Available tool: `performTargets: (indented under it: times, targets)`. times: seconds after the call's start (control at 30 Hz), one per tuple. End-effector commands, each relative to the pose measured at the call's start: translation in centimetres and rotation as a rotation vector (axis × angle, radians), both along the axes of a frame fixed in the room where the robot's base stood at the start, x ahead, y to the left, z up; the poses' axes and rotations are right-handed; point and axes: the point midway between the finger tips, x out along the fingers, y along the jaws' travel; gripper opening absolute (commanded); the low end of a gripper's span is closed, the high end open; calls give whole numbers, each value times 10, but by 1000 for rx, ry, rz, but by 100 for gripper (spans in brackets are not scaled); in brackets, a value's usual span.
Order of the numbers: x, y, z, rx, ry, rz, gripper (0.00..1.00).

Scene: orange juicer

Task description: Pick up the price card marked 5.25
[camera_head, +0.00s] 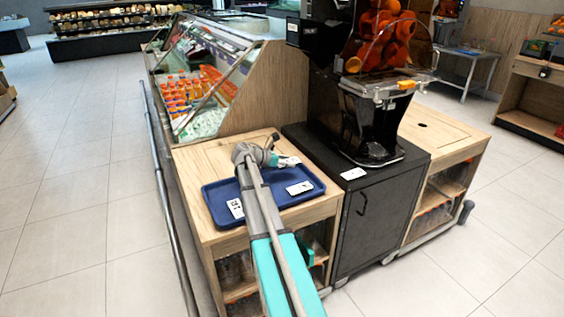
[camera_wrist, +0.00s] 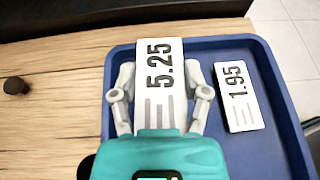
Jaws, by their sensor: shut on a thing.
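The white price card marked 5.25 (camera_wrist: 161,75) sits between the two fingers of my gripper (camera_wrist: 168,95) in the wrist view, its number readable and its upper end past the fingertips. My gripper is shut on it, above the blue tray (camera_wrist: 108,75). The card's near end is hidden by the teal gripper body. In the head view my gripper (camera_head: 287,161) is over the back part of the tray (camera_head: 266,212), and the card is too small to read there.
A card marked 1.95 (camera_wrist: 238,88) lies in the tray, right of my gripper in the wrist view. In the head view another card (camera_head: 236,208) is at the tray's left end. One more (camera_head: 353,174) lies on the black cabinet (camera_head: 385,200) below the juicer (camera_head: 372,110).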

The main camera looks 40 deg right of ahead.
Motion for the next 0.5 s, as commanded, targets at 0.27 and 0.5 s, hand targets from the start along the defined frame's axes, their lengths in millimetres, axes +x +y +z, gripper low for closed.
performTargets:
  times: [0.27, 0.5]
  targets:
    - [-24, -16, 39, 0, 1, -1, 20]
    - [-64, -44, 58, 0, 0, -3, 20]
